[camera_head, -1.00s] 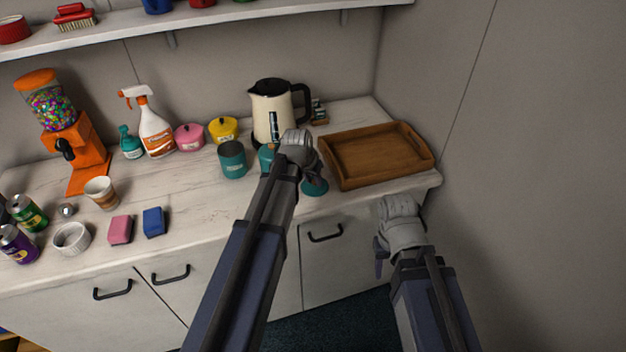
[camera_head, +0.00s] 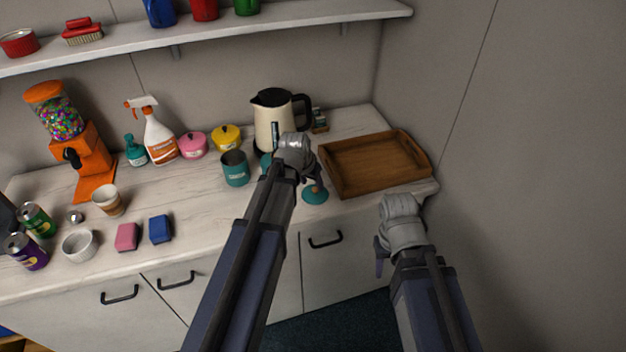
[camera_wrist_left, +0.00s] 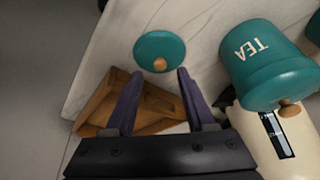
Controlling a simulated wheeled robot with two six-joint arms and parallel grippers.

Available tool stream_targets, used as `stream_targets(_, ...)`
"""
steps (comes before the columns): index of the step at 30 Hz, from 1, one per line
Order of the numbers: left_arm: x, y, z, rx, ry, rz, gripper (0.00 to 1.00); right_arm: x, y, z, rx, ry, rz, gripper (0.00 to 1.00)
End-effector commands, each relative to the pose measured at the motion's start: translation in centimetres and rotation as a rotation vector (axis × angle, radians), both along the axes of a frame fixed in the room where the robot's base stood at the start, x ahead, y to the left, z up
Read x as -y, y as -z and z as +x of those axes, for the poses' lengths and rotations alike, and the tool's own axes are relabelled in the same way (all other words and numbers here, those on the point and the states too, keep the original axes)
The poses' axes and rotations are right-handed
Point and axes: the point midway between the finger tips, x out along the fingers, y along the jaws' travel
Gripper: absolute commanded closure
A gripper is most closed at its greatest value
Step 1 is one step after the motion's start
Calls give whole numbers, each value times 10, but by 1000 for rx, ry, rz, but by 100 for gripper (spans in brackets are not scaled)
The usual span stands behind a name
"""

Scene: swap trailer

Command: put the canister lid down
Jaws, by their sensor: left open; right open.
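The teal canister lid (camera_head: 315,195) with a wooden knob lies on the counter near its front edge, left of the wooden tray. In the left wrist view the lid (camera_wrist_left: 153,45) shows just beyond my open fingertips, knob towards them. My left gripper (camera_head: 314,174) is open, empty and above the lid; its fingers also show in the left wrist view (camera_wrist_left: 158,76). An open teal canister (camera_head: 236,170) stands to its left. A lidded teal TEA canister (camera_wrist_left: 262,65) is partly hidden behind my left gripper in the head view. My right gripper (camera_head: 380,258) is open and empty in front of the counter.
A cream kettle (camera_head: 273,118) stands behind the canisters, and the wooden tray (camera_head: 340,188) is at the right. Pink (camera_head: 193,147) and yellow (camera_head: 226,138) pots, a spray bottle (camera_head: 160,140) and a candy dispenser (camera_head: 85,155) stand further left. A shelf (camera_head: 300,27) runs above.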

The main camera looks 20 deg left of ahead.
Motion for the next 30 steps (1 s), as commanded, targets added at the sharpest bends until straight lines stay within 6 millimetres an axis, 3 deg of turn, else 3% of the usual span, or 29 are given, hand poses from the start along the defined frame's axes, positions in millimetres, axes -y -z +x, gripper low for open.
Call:
stream_targets(1, -1, -16, -5, 0, -1, 0, 45, 0, -16, 0, 0, 0, 0, 50)
stream_targets(12, -5, -67, -26, 0, 0, 0, 45, 0, -67, 0, 0, -2, 0, 50)
stream_targets(21, -4, -74, -31, -3, 2, 0, 45, 0, -75, 0, 0, -2, 0, 50)
stream_targets(23, 4, -73, -37, -18, 10, 2, 45, 0, -74, 0, 0, -2, 0, 50)
stream_targets(25, 26, -69, -54, -59, 33, 10, 45, 0, -74, 0, 0, -2, 0, 50)
stream_targets(30, 90, -60, -123, -222, 91, 66, 45, 0, -74, 0, 0, -2, 0, 50)
